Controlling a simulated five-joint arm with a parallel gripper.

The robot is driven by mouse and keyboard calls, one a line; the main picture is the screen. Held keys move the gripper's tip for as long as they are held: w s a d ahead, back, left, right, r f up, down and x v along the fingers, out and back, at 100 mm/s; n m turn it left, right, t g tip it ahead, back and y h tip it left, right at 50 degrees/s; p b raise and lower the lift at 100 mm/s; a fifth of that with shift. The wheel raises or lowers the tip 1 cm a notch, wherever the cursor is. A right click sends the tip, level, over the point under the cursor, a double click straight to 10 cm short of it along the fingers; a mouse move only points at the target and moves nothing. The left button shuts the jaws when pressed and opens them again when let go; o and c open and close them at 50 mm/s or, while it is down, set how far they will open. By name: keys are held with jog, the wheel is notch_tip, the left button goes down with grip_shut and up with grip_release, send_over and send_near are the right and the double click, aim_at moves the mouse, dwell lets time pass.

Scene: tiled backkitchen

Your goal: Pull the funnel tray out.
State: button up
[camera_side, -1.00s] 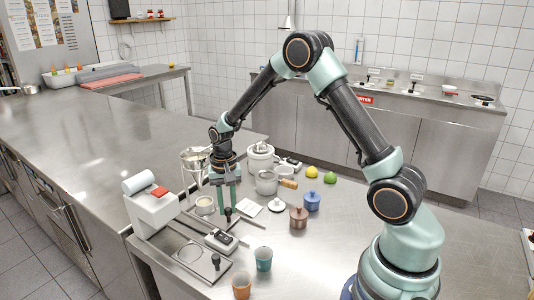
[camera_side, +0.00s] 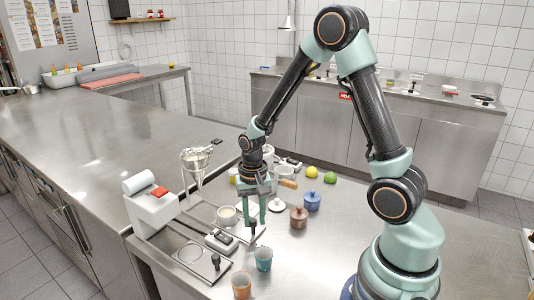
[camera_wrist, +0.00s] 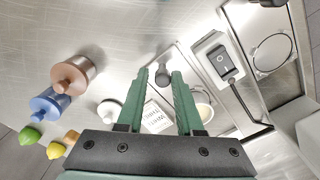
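The funnel tray is a flat metal slide with a black knob (camera_side: 252,228) at its right end and a small pale cup (camera_side: 227,215) standing on it. It extends to the right, clear of the funnel stand (camera_side: 196,168), which stands behind it at left. My gripper (camera_side: 257,222) points down just above the knob, and its two green fingers are apart. In the wrist view the knob (camera_wrist: 162,75) shows between my fingertips, with small gaps beside it. The cup (camera_wrist: 204,112) shows partly behind the right finger.
A white device with a roll (camera_side: 150,203) stands at left, with a switch box (camera_side: 221,240) and another knobbed metal tray (camera_side: 190,256) in front. Orange (camera_side: 241,285) and teal (camera_side: 263,259) cups stand nearby. Brown (camera_side: 298,218) and blue (camera_side: 312,201) lidded pots stand to the right.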

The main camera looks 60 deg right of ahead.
jog(key=shift+o, duration=0.9)
jog(key=shift+r, duration=0.1)
notch_tip(320, 180, up, 12)
jog(key=s+a+r+n+t, duration=0.5)
jog(key=s+a+r+n, duration=0.1)
jog(key=r+n, duration=0.3)
jog(key=shift+s+t, duration=0.25)
jog(key=shift+t, duration=0.05)
